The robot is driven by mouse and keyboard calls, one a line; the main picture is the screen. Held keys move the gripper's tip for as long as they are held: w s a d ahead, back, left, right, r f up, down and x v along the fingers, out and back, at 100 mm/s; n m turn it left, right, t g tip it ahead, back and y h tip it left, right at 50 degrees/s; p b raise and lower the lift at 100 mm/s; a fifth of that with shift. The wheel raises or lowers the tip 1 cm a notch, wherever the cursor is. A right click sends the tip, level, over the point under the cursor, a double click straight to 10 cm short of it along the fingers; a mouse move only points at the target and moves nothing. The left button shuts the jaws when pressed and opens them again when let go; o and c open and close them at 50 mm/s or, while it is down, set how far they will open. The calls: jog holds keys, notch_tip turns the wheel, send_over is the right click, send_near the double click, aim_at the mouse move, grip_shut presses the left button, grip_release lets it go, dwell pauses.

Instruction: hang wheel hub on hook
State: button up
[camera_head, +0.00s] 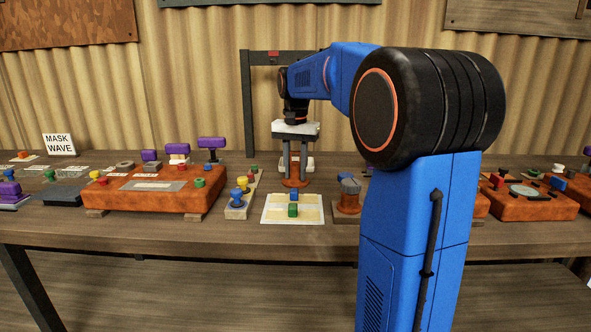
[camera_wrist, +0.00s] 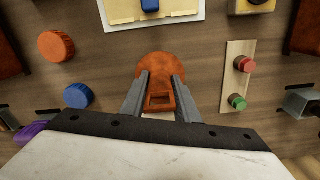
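The wheel hub (camera_wrist: 158,66) looks like an orange-brown round disc with a raised part that has a rectangular opening. It is on the wooden table, under my gripper (camera_head: 296,180). My gripper points straight down, with its two grey fingers on either side of the hub's raised part. In the wrist view my gripper (camera_wrist: 160,76) spans the hub, and its fingertips are over the disc. I cannot tell whether the fingers press on it. A dark frame (camera_head: 247,105) stands behind, with a small red piece on its top bar. I cannot make out a hook on it.
A yellow-and-white mat (camera_head: 272,214) with blue and green blocks lies in front of the hub. A wooden strip (camera_head: 241,206) with knobs and a large orange panel (camera_head: 140,198) are to the left. Orange and blue round caps (camera_wrist: 56,46) lie beside the hub. My arm hides part of the table.

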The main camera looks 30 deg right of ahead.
jog(key=o, duration=0.3)
jog(key=shift+r, duration=0.15)
notch_tip(320, 180, up, 17)
jog(key=shift+w+a+r, duration=0.1)
jog(key=shift+w, duration=0.05)
dwell(0.3)
